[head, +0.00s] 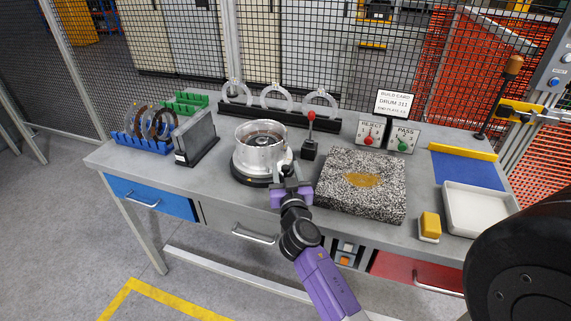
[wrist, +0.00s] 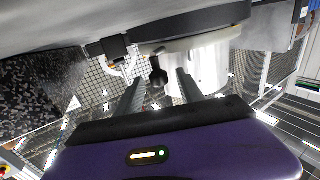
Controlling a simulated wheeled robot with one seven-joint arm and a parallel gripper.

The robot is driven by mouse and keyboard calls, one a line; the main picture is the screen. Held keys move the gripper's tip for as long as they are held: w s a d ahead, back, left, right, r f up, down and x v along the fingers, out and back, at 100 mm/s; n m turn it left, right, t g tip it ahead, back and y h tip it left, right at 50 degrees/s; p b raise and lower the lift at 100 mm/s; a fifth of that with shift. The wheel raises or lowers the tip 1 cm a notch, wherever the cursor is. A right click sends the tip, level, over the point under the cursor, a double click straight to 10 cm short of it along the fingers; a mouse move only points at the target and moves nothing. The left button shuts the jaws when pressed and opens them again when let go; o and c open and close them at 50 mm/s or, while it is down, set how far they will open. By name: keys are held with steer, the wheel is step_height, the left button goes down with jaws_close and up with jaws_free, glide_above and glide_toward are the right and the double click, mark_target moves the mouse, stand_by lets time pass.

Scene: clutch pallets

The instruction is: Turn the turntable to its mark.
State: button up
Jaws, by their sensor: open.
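The turntable (head: 248,181) is a low dark disc on the bench, left of centre in the head view. A silver metal drum (head: 250,158) stands upright on it, its open top showing darker rings inside. In the wrist view the turntable's dark edge (wrist: 205,22) runs across the top, with the pale drum (wrist: 208,68) beyond the fingers. My gripper (head: 287,172) is at the right front side of the turntable, close to its rim. I cannot make out the mark.
A speckled granite block (head: 340,200) with an amber patch lies to the right. A dark upright holder (head: 196,138) and a blue rack of rings (head: 143,145) stand left. Bare bench lies left of the turntable.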

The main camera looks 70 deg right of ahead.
steer(key=shift+w+d, duration=0.3)
steer(key=shift+d, duration=0.25)
jaws_close()
stand_by(1.1)
